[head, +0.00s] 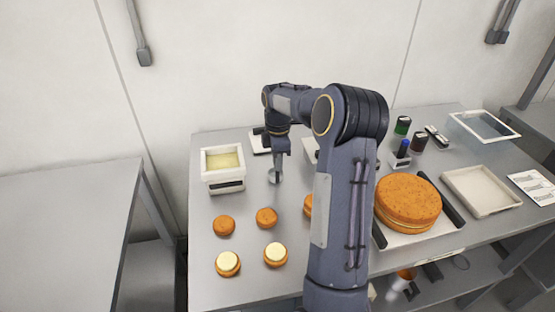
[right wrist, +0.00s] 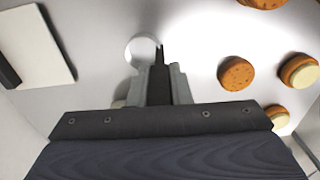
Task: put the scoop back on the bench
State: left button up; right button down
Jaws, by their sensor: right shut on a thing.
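My right gripper (head: 281,150) points down over the back left part of the metal bench (head: 205,235). It is shut on the scoop (head: 274,177), whose small round pale head shows just below the fingers. In the right wrist view the scoop's round head (right wrist: 142,49) sticks out beside the fingertips (right wrist: 160,68); its handle is mostly hidden between the fingers. I cannot tell whether the scoop touches the bench top. My left gripper is not in view.
A white tub (head: 223,183) with pale yellow filling stands left of the scoop. Small orange rounds (head: 266,217) lie in front, two (head: 228,263) with pale tops. A large orange cake (head: 408,200), a tray (head: 480,190) and jars (head: 403,125) are at right. My arm hides the bench's middle.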

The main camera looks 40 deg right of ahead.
jog(key=shift+f, duration=0.2)
jog(key=shift+f, duration=0.15)
jog(key=c, duration=1.3)
grip_release()
notch_tip(320, 180, up, 12)
jog(key=shift+f, duration=0.15)
jog(key=shift+s+r, duration=0.1)
jog(key=shift+r, duration=0.35)
